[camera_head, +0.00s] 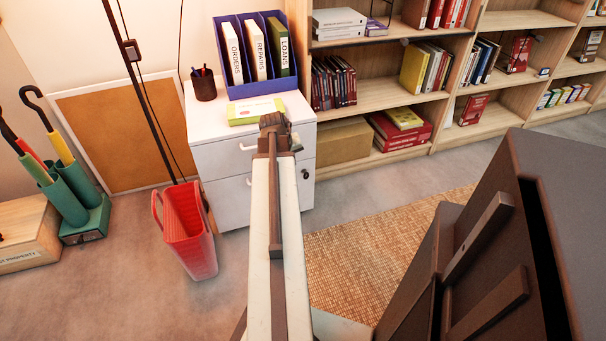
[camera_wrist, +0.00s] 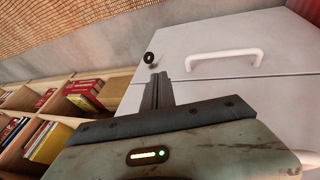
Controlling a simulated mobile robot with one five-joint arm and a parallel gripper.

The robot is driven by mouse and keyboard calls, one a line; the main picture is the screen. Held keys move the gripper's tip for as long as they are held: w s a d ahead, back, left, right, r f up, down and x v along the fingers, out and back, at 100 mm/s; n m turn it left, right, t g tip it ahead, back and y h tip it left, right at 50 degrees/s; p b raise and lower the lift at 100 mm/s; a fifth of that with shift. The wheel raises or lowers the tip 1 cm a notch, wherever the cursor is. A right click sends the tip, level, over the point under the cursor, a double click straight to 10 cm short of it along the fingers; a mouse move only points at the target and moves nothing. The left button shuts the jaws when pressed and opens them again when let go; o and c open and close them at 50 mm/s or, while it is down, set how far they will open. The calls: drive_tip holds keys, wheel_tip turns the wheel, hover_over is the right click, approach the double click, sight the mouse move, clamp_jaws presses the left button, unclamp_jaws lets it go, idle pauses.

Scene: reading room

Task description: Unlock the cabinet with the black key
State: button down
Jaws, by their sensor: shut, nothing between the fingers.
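The white cabinet (camera_head: 225,158) stands against the wall, with drawer fronts and white handles. A small round black fitting (camera_head: 305,173) is at the right of its front. In the wrist view the cabinet (camera_wrist: 215,40) appears turned, and the black fitting (camera_wrist: 149,58) sits just beyond my fingertips, apart from them as far as I can tell. I cannot tell whether this is only the lock or the black key in it. My gripper (camera_head: 273,122) points at the cabinet front; in the wrist view its fingers (camera_wrist: 158,78) are together and hold nothing.
On the cabinet stand a blue file holder (camera_head: 253,90), a pen cup (camera_head: 204,84) and a yellow-green box (camera_head: 254,109). A red bin (camera_head: 185,228) is at its left. Bookshelves (camera_head: 375,88) stand to the right. A woven rug (camera_head: 365,237) covers the floor in front.

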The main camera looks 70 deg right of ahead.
drive_tip(key=s+d, duration=0.1)
drive_tip(key=s, duration=0.1)
drive_tip(key=b, duration=0.9)
approach(306, 174)
drive_tip(key=x, duration=0.5)
drive_tip(key=shift+a+f, duration=0.15)
drive_tip(key=shift+f, duration=0.05)
drive_tip(key=shift+d+f, duration=0.25)
drive_tip(key=shift+f, duration=0.05)
drive_tip(key=shift+r, duration=0.1)
